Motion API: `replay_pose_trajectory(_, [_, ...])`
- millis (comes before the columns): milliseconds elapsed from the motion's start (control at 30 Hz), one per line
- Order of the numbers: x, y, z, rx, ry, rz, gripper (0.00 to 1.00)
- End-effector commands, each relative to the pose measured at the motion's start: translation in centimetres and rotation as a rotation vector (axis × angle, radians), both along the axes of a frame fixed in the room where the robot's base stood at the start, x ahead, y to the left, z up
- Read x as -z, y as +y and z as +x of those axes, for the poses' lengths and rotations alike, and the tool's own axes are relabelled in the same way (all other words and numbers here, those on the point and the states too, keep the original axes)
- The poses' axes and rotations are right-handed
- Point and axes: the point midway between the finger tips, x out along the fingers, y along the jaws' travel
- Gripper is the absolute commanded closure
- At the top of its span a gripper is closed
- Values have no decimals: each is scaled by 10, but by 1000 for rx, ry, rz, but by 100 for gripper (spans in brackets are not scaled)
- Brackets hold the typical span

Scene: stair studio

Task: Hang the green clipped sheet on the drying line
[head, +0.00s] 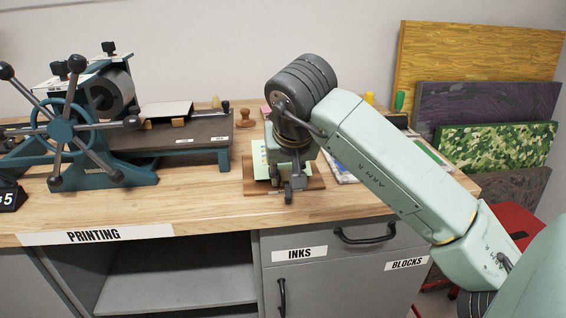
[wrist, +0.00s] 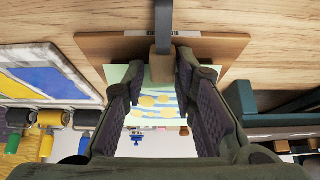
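The pale green sheet (wrist: 158,122) shows between my fingers in the wrist view, with yellow spots and blue bands. A brown clip (wrist: 162,68) with a grey strip above it sits at its edge. The sheet (head: 260,160) shows partly in the head view, on a brown board on the bench. My gripper (head: 285,185) points down at this board; in the wrist view its fingertips (wrist: 162,75) stand on both sides of the clip, apart, with what look like thin gaps. My gripper and arm hide part of the sheet in the head view. I see no drying line.
A teal press (head: 62,132) with a spoked wheel and flat bed stands left on the wooden bench (head: 205,212). A stamp (head: 246,118) stands behind the board (head: 313,184). Coloured panels (head: 485,65) lean at the right. The bench front left of the board is clear.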

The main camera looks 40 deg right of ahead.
Motion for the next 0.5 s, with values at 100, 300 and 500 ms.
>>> replay_pose_trajectory(100, [3, 2, 2, -6, 2, 6, 91])
replay_pose_trajectory(300, [4, 2, 2, -7, 3, 6, 95])
replay_pose_trajectory(500, [4, 2, 2, -7, 4, 7, 96])
